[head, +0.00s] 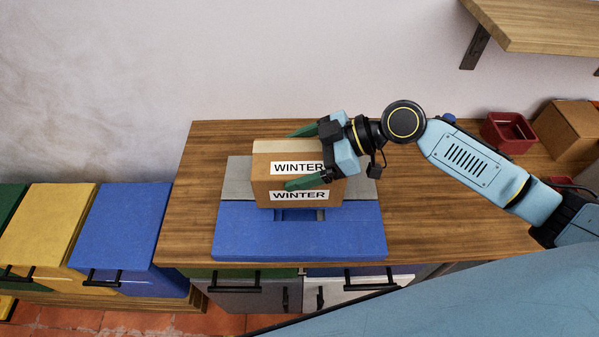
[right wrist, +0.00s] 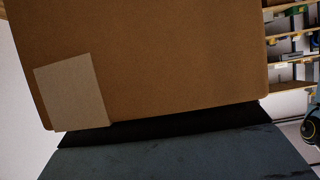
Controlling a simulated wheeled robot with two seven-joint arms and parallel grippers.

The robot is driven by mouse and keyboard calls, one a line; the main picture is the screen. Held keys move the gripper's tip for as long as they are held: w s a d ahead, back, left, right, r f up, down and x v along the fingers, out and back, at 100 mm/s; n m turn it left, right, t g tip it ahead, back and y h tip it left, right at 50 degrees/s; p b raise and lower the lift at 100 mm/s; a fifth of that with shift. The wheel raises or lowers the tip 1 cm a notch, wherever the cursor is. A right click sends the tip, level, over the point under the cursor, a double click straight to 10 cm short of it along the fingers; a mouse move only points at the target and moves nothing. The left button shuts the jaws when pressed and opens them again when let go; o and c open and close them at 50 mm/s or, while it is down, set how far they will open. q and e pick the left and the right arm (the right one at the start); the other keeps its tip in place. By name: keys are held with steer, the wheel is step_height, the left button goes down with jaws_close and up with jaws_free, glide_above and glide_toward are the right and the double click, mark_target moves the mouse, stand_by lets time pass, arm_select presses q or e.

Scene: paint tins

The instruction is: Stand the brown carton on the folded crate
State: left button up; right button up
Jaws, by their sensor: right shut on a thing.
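The brown carton (head: 259,182) has white "WINTER" labels on its top and near side. It is upright over the middle of the folded crate (head: 300,241), a flat blue and grey piece on the wooden worktop. I cannot tell whether the carton's base touches the crate. My right gripper (head: 290,158) is shut on the carton, with green fingers across its near and far sides. In the right wrist view the carton (right wrist: 170,60) fills most of the picture, with a paler patch at lower left. My left gripper is not in view.
On the worktop (head: 430,225) at right stand a red bin (head: 507,133) and another brown box (head: 575,130). A wooden shelf (head: 540,25) hangs above them. Blue (head: 122,225) and yellow (head: 45,228) drawer units stand left. The worktop beside the crate is clear.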

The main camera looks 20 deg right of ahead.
steer(key=shift+f, duration=2)
steer(key=shift+f+b, duration=0.55)
steer(key=shift+b, duration=0.2)
steer(key=o, duration=1.1)
steer(key=shift+o, duration=0.2)
